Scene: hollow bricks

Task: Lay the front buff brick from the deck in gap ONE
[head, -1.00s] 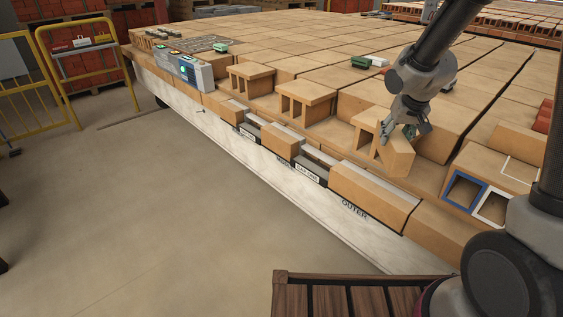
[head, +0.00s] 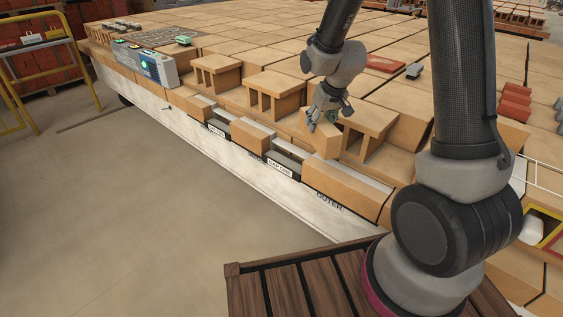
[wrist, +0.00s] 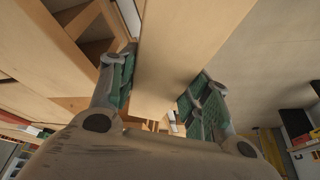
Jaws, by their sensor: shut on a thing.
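My gripper (head: 330,112) is shut on a buff brick (head: 321,144), held tilted above the front row. In the wrist view the same brick (wrist: 185,50) runs between the green-padded fingers of my gripper (wrist: 160,88). Gap ONE, marked by a black-and-white label (head: 280,168), lies in the front row below and left of the held brick. A short buff brick (head: 251,138) borders it on the left and a long buff brick (head: 345,182) on the right. The inside of the gap is partly hidden.
Hollow bricks (head: 217,72) stand along the deck, one close to the right of the held brick (head: 370,127). Another labelled gap (head: 215,130) lies farther left. A grey control box (head: 150,66) stands at the far left corner. The floor (head: 150,200) in front is clear.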

